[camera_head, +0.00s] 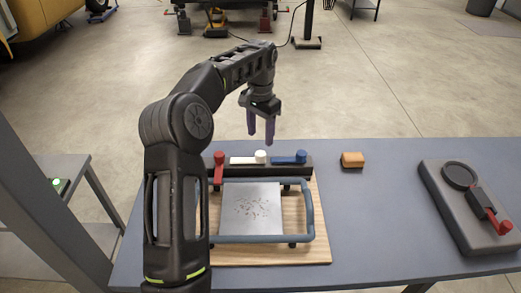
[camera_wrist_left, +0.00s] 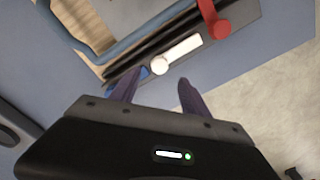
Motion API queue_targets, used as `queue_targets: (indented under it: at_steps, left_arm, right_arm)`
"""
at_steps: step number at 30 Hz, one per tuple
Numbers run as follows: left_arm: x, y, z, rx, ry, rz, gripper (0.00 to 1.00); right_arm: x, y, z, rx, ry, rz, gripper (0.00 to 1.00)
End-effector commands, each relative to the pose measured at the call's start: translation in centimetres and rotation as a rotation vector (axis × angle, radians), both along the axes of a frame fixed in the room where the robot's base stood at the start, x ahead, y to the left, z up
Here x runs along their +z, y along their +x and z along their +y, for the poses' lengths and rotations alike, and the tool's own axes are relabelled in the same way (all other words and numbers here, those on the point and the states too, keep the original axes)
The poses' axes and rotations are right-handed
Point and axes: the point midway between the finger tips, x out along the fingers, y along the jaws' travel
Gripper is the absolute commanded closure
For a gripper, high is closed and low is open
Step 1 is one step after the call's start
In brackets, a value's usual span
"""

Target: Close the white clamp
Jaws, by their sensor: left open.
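The white clamp (camera_head: 247,158) lies on a dark bar at the back of the wooden board, between the red clamp (camera_head: 219,168) and the blue clamp (camera_head: 289,158). In the left wrist view the white clamp (camera_wrist_left: 178,52) lies just beyond my fingertips. My left gripper (camera_head: 261,140) hangs above and behind the bar, pointing down, open and empty. Its purple fingers show apart in the left wrist view (camera_wrist_left: 156,88). They look clear of the clamp. My right gripper is not in view.
A framed metal plate (camera_head: 252,208) with a blue handle rail sits on the wooden board (camera_head: 318,250). An orange block (camera_head: 352,160) and a grey device (camera_head: 455,215) with a red lever stand to the right on the table (camera_head: 375,230). The table between them is clear.

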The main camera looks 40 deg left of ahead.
Motion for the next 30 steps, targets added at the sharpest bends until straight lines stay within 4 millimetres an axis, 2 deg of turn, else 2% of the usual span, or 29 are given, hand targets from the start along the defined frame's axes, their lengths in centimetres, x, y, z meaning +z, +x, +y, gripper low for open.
queue_targets:
  at_steps: [7, 16, 20, 27, 30]
  left_arm:
    - [-2.8, -0.1, 0.0, 0.001, -0.003, 0.003, 0.46]
    - [-6.8, -0.1, 0.0, 0.002, -0.002, 0.002, 0.46]
    - [-7.5, 0.0, 0.0, 0.001, 0.000, 0.000, 0.46]
    - [-7.6, 0.0, 0.0, 0.001, 0.000, 0.000, 0.46]
    - [-7.6, 0.0, 0.0, 0.001, 0.000, 0.000, 0.54]
  right_arm:
    - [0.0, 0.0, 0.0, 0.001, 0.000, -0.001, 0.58]
    - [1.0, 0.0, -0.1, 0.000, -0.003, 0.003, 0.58]
    - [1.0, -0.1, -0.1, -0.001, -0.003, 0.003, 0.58]
    - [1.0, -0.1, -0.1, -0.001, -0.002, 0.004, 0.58]
    - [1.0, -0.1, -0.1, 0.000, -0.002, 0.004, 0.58]
